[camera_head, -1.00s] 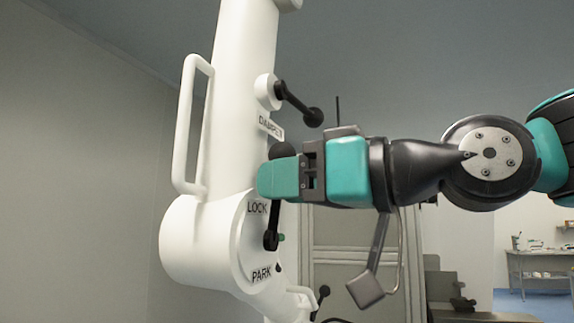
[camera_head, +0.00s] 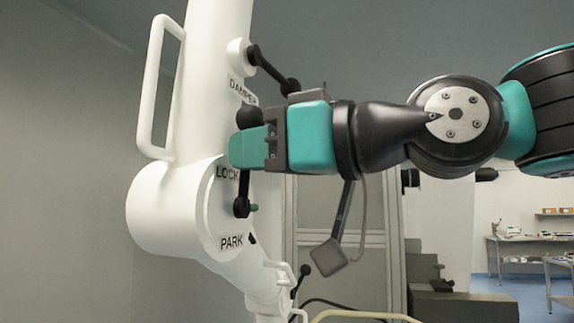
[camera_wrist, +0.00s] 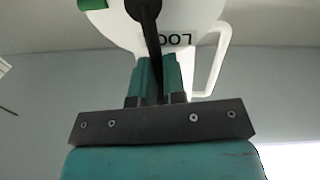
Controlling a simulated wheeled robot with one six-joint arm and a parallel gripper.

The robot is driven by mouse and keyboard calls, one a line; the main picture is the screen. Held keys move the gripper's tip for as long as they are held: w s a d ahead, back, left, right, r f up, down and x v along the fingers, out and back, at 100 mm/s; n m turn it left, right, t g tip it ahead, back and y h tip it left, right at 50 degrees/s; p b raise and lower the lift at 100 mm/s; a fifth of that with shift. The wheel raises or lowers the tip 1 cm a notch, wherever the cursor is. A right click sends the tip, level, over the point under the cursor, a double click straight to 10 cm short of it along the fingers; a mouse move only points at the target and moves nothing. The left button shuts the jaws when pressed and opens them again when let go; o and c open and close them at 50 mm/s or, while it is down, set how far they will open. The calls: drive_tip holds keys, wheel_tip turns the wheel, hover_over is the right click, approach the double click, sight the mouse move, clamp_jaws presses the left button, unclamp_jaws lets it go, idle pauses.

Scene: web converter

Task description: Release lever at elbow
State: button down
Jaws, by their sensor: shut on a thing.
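The release lever is a black handle with a round knob (camera_head: 250,117) on the elbow (camera_head: 165,215) of a white jointed arm. It rises nearly upright from a black pivot (camera_head: 242,207), between the words LOCK (camera_head: 228,173) and PARK (camera_head: 231,242), and stands at the LOCK side. My gripper (camera_head: 243,147), with teal fingers, comes from the right and is shut on the lever just below the knob. The fingers hide the middle of the lever in the head view. In the wrist view the black lever (camera_wrist: 152,45) runs down between the teal fingers (camera_wrist: 158,78).
A second black lever (camera_head: 272,68) marked DAMPER sits just above my gripper. A white grab handle (camera_head: 152,90) is on the left of the arm. A smaller black-knobbed lever (camera_head: 304,270) is below. Grey cabinet framing (camera_head: 375,265) and a table (camera_head: 515,240) stand behind.

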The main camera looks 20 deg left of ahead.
drive_tip(key=shift+s+r+n+b, duration=0.1)
drive_tip(key=shift+s+n+b, duration=0.4)
drive_tip(key=shift+b, duration=0.45)
drive_tip(key=shift+r+n, duration=0.1)
drive_tip(key=shift+n, duration=0.2)
drive_tip(key=shift+r, duration=0.1)
drive_tip(key=c, duration=1.2)
unclamp_jaws()
drive_tip(key=shift+f, duration=0.2)
drive_tip(key=shift+d, duration=0.15)
